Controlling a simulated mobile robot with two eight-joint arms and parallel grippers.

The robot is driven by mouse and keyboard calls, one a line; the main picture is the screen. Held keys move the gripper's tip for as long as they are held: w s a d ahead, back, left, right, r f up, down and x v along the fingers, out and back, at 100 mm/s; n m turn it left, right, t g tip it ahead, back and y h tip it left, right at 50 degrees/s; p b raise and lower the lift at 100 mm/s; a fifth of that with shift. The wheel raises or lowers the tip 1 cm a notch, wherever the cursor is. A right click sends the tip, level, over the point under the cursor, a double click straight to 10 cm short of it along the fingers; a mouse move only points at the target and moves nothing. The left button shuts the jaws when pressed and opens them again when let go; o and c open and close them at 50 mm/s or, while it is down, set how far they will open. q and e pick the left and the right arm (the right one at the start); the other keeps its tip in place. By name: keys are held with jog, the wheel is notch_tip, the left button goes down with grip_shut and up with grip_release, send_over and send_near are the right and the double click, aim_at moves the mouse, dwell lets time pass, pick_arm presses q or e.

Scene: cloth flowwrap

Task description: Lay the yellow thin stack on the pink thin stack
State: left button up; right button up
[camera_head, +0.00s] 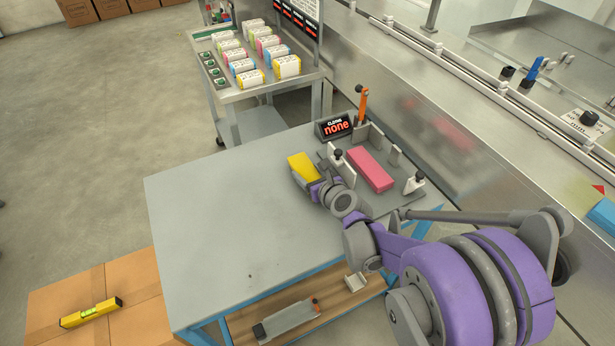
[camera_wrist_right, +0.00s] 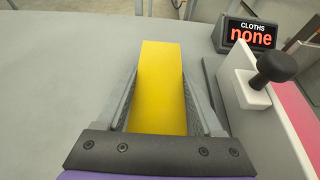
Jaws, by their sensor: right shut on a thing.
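The yellow thin stack (camera_head: 301,164) is between the fingers of my right gripper (camera_head: 304,177), which is shut on it. In the right wrist view the yellow stack (camera_wrist_right: 162,85) lies lengthwise between both fingers. It is left of the fixture; whether it touches the table is hard to tell. The pink thin stack (camera_head: 370,169) lies in the fixture (camera_head: 392,201) to the right of the gripper. Only a pink edge (camera_wrist_right: 300,115) shows in the right wrist view, behind a white guide plate. My left gripper is not in view.
White guide plates with black knobs (camera_head: 337,153) stand around the pink stack. A black display (camera_head: 334,126) reading "CLOTHS none" and an orange-handled lever (camera_head: 362,104) stand behind. The grey table (camera_head: 225,220) is clear on the left. A cart (camera_head: 232,92) holds several wrapped packs.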

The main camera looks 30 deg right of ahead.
jog(key=shift+f, duration=0.5)
jog(key=shift+f, duration=0.2)
jog(key=o, duration=1.3)
jog(key=shift+r, duration=0.1)
